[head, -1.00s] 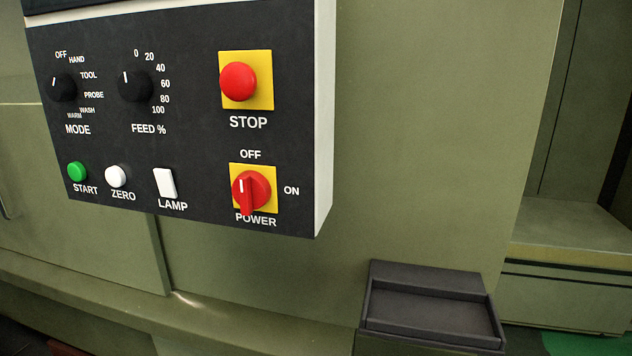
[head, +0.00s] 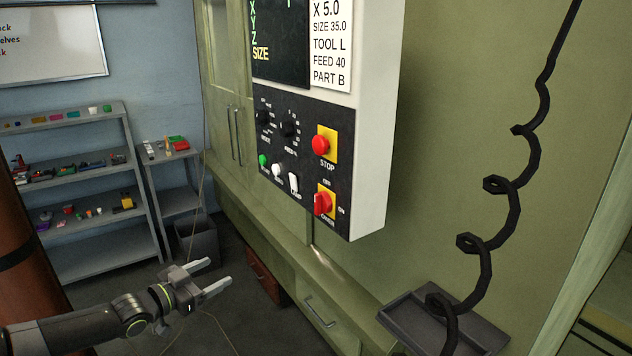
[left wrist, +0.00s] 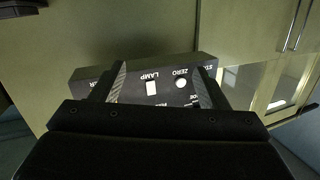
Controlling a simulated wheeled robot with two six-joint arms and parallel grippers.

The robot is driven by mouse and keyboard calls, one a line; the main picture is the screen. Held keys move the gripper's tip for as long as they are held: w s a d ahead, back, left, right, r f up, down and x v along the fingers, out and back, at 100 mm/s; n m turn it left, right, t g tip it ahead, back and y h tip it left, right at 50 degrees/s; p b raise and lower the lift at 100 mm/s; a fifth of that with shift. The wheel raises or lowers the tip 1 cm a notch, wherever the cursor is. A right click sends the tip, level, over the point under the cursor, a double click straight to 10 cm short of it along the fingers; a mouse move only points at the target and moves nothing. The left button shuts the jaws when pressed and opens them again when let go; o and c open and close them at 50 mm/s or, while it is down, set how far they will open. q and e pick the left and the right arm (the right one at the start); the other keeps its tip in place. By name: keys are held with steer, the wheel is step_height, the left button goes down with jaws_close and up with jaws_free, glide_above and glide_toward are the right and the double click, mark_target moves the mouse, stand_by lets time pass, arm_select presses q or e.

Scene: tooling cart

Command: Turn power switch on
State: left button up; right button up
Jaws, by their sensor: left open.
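The red power switch (head: 323,204) sits on a yellow plate at the lower right of the black control panel (head: 300,165), with OFF above it and ON to its right. Its knob looks upright, toward OFF, but is small here. My left gripper (head: 218,273) is open and empty, low and to the left of the panel, apart from it. In the left wrist view the panel (left wrist: 152,100) shows upside down beyond the two fingers, with the lamp switch and zero button between them. The power switch is not clearly visible there. My right gripper is out of view.
A red stop button (head: 320,145) is above the power switch. A dark tray (head: 400,312) juts out below right, with a black coiled cord (head: 485,255) hanging in front. Shelves (head: 85,150) with small parts stand at left. Open floor lies below the gripper.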

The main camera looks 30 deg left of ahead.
arm_select(q)
steer(key=w+d+r+m+h+p, duration=0.1)
steer(key=d+r+h+p, duration=0.15)
steer(key=d+r, duration=0.4)
steer(key=w+d+r+m+h+p, duration=0.1)
steer(key=d+r+h, duration=0.25)
steer(key=r, duration=0.55)
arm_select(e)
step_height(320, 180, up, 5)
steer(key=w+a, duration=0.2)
arm_select(q)
steer(key=b, duration=0.5)
glide_toward(315, 205)
steer(key=shift+y, duration=0.3)
steer(key=b+x, duration=0.2)
steer(key=b, duration=0.2)
steer(key=b+x, duration=0.2)
steer(key=b, duration=0.2)
steer(key=shift+w+d+r+b, duration=0.25)
steer(key=shift+d+b, duration=0.05)
steer(key=shift+b, duration=0.1)
steer(key=shift+p+x, duration=0.55)
steer(key=shift+x, duration=1.25)
steer(key=shift+w+d+f, duration=0.1)
steer(key=shift+w+d, duration=0.2)
steer(key=shift+w, duration=0.35)
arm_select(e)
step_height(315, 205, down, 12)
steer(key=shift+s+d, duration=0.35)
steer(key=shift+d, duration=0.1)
